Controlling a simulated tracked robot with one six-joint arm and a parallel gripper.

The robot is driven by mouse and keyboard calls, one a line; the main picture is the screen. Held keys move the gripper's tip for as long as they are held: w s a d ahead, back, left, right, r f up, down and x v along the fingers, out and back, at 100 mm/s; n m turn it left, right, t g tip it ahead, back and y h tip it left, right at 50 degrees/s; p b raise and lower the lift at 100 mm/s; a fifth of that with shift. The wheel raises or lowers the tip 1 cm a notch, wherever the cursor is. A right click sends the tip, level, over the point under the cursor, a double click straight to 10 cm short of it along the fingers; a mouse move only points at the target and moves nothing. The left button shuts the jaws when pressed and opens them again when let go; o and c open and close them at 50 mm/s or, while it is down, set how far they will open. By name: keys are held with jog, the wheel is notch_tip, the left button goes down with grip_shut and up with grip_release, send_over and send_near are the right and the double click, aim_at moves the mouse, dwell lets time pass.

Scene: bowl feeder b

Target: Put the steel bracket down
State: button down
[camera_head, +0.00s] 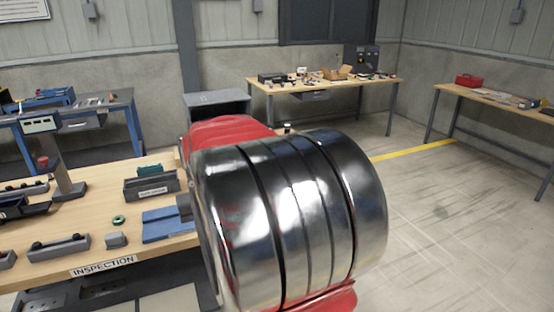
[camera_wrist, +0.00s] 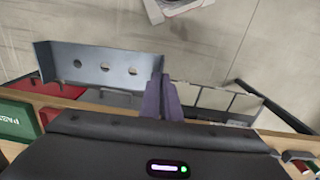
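The steel bracket (camera_wrist: 95,66) is a grey channel-like piece with several round holes, in the upper left of the wrist view. My gripper (camera_wrist: 163,92) shows there as two purple-grey fingers close together at the bracket's right end. The fingers appear closed on that end, with the bracket extending to the left; the exact contact is hard to see. Whether the bracket touches anything beneath it cannot be told. In the head view my arm hides the gripper, and I cannot make out the bracket.
The wooden inspection bench (camera_head: 91,197) holds a blue tray (camera_head: 168,224), grey blocks and a green ring (camera_head: 118,219). In the wrist view a green PASS block (camera_wrist: 16,121) is left, a red tray (camera_wrist: 66,91) lies below the bracket, and bare floor lies beyond the bench edge.

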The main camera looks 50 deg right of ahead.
jog(key=w+a+f+n, duration=0.2)
jog(key=w+a+f, duration=0.4)
jog(key=a, duration=0.5)
jog(key=w+a+f+n, duration=0.3)
jog(key=w+a+f, duration=0.3)
jog(key=w+a, duration=0.4)
jog(key=shift+a+f+n, duration=0.2)
jog(key=shift+a+n, duration=0.1)
jog(key=shift+a, duration=0.2)
jog(key=shift+a, duration=0.1)
